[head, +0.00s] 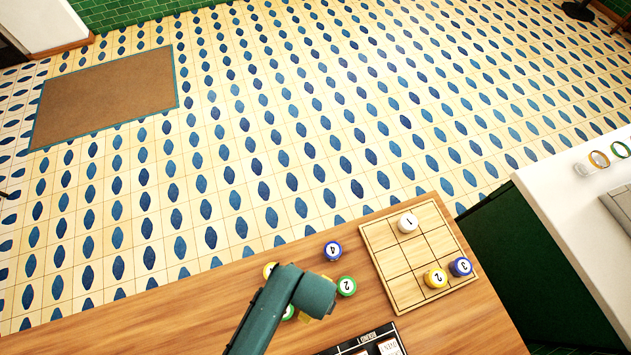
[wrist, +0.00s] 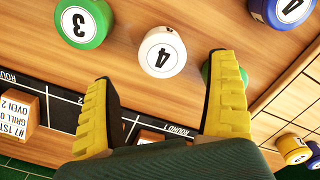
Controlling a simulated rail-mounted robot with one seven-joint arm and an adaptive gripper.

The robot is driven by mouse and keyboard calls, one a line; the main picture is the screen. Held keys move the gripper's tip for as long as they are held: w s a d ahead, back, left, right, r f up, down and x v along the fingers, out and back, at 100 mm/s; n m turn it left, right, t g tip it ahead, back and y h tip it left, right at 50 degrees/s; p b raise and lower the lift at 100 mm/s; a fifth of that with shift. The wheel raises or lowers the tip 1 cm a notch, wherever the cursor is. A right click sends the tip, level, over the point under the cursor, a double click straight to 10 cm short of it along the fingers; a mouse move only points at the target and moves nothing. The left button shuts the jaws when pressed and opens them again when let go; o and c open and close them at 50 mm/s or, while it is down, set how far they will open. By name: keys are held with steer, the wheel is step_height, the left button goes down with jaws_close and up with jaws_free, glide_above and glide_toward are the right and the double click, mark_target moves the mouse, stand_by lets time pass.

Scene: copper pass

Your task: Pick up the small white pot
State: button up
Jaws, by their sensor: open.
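A small white pot marked 4 (wrist: 162,52) stands on the wooden counter in the wrist view. My gripper (wrist: 161,74) is open, with its two yellow-padded fingers spread left and right just short of this pot. I cannot make this pot out in the head view, where my dark green arm covers that area. Another white pot, marked 1 (head: 408,222), sits on a wooden grid board (head: 403,289) in the head view. The gripper's fingers are mostly hidden there.
In the wrist view, a green pot marked 3 (wrist: 82,24) stands close left of the white pot. Another green pot (wrist: 206,72) is partly behind the right finger. A blue pot marked 4 (head: 333,250) stands farther off. A black printed strip (wrist: 62,108) lies below.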

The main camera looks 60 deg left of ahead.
steer(key=f, duration=0.6)
steer(key=shift+w+a+f, duration=0.1)
steer(key=shift+a+f, duration=0.1)
steer(key=shift+f, duration=0.05)
steer(key=c, duration=1.4)
